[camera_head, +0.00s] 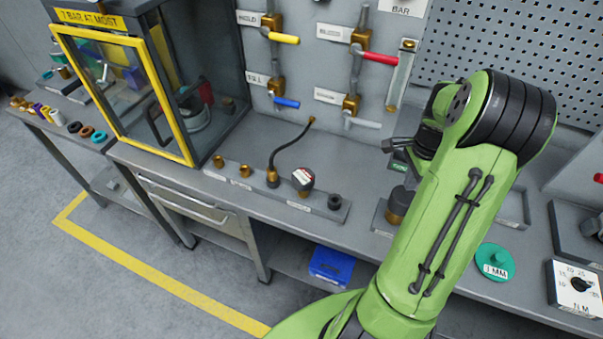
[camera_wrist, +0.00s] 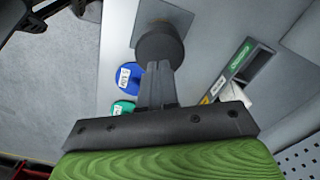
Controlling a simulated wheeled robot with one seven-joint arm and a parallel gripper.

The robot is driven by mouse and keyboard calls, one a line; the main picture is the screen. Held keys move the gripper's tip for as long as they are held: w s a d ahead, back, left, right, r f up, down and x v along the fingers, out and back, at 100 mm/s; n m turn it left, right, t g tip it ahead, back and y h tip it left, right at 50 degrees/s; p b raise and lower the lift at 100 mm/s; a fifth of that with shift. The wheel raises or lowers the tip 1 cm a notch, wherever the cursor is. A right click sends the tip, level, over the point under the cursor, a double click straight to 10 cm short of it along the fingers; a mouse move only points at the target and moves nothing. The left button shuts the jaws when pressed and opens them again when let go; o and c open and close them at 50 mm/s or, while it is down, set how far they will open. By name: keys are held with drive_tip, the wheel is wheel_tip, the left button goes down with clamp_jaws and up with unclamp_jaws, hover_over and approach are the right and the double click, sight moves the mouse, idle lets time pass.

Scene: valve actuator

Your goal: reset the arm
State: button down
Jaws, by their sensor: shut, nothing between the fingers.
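My gripper (camera_wrist: 158,72) is shut and empty in the wrist view, its two dark fingers side by side. The fingertips overlap the lower edge of a round dark cap (camera_wrist: 160,42) on a grey plate; I cannot tell whether they touch it. In the head view my green arm reaches over the right part of the bench (camera_head: 262,140), and its links hide most of the gripper. A dark-topped brass fitting (camera_head: 400,204) stands on a plate just left of the arm.
A yellow-framed cabinet (camera_head: 125,90) stands at the left. Valves with yellow (camera_head: 284,38), red (camera_head: 380,58) and blue (camera_head: 286,102) handles are on the back wall. A tray of fittings (camera_head: 290,198) is mid-bench. A green disc (camera_head: 494,260) and a dial box (camera_head: 578,286) lie right.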

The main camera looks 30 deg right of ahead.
wheel_tip(320, 180, up, 4)
drive_tip(key=shift+f+p, duration=0.1)
drive_tip(key=shift+p, duration=1)
drive_tip(key=shift+f, duration=0.1)
drive_tip(key=w+a+r+n+t+h+b, duration=0.1)
drive_tip(key=a+r+n, duration=0.4)
drive_tip(key=a, duration=0.3)
drive_tip(key=w+a+r+n+t+h+b, duration=0.1)
drive_tip(key=a+r+n, duration=0.35)
drive_tip(key=a, duration=0.35)
drive_tip(key=s+a+r+n+t+y+b, duration=0.1)
drive_tip(key=s+a+n, duration=0.4)
drive_tip(key=a+n, duration=0.1)
drive_tip(key=s+a+r+n+t+y, duration=0.1)
drive_tip(key=s+a+n+t, duration=0.1)
drive_tip(key=s+a+n, duration=0.3)
drive_tip(key=a+n, duration=0.1)
drive_tip(key=a, duration=0.2)
drive_tip(key=shift+s+a+r+t+b, duration=0.25)
drive_tip(key=shift+s+a+t+b, duration=0.05)
drive_tip(key=shift+s+a+b, duration=0.1)
